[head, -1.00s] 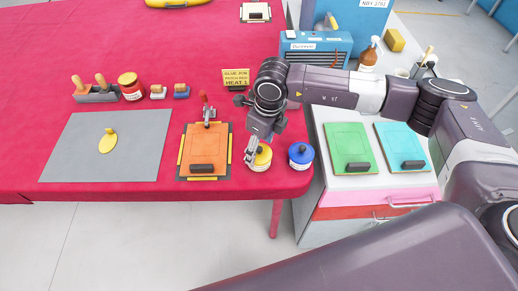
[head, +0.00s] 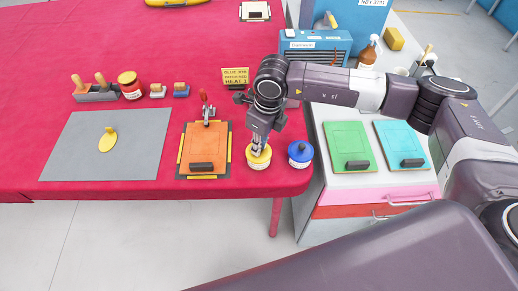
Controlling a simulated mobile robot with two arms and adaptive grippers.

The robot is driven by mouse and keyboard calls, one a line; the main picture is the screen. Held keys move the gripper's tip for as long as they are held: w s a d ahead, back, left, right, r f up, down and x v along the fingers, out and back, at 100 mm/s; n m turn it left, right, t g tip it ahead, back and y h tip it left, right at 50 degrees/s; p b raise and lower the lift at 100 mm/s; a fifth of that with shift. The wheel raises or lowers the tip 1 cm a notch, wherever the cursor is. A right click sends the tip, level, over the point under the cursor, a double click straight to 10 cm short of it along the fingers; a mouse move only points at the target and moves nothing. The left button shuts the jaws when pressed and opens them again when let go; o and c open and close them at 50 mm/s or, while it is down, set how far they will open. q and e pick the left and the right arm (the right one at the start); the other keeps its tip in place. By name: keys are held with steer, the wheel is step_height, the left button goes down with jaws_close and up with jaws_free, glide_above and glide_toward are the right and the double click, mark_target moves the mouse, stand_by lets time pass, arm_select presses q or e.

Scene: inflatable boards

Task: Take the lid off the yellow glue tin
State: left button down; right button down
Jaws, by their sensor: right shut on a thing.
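The yellow glue tin (head: 258,165) stands upright near the front right edge of the red table, with a pale body and a yellow lid (head: 266,155). My right gripper (head: 257,150) points down from above and is shut on the top of the yellow lid, probably on its knob, which the fingers hide. The lid sits on the tin with no gap that I can see. My left gripper is not in view.
A blue-lidded tin (head: 300,154) stands just right of the yellow one. An orange board (head: 204,147) in a clamp frame lies close on the left. A small yellow sign (head: 236,77) stands behind. Green (head: 348,140) and cyan (head: 402,138) boards lie on the white cabinet top.

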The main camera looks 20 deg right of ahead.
steer(key=shift+s+f, duration=0.2)
